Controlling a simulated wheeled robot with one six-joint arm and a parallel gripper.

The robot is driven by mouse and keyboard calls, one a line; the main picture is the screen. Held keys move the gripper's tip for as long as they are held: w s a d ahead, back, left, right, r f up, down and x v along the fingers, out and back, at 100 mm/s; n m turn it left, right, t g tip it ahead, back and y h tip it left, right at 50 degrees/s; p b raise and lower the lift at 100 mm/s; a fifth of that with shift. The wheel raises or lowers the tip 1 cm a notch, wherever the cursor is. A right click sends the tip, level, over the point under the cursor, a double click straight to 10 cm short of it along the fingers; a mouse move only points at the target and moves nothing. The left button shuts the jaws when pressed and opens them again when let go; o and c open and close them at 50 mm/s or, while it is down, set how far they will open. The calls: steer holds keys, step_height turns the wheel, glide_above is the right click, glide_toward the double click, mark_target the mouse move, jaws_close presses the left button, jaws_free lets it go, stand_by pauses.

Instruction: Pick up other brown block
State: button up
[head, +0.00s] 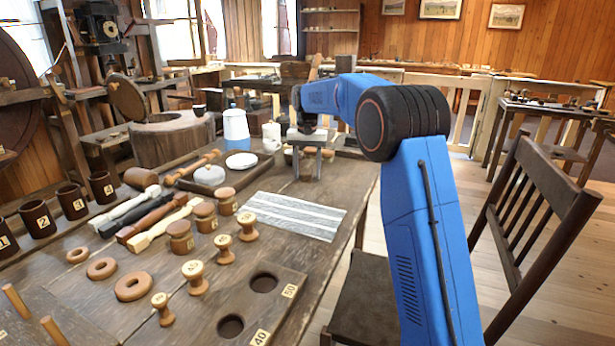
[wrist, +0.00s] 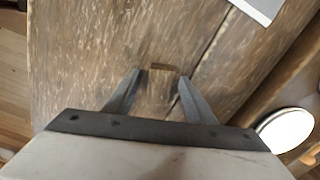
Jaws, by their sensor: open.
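My gripper (head: 308,170) points down over the back right part of the table in the head view. In the wrist view its two fingers (wrist: 160,90) are spread apart. A small brown wooden block (wrist: 162,88) stands between the fingertips, with a gap on each side, so it looks untouched. Its lower part is hidden by the gripper body. I cannot make out this block clearly in the head view. A dark brown turned bar (head: 150,220) lies among white, black and pale bars at the left.
A striped grey-white sheet (head: 293,215) lies in front of my gripper. Several spools, rings and a board with holes (head: 275,318) fill the front. A chair (head: 535,215) is at the right.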

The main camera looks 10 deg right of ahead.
steer(key=c, duration=1.1)
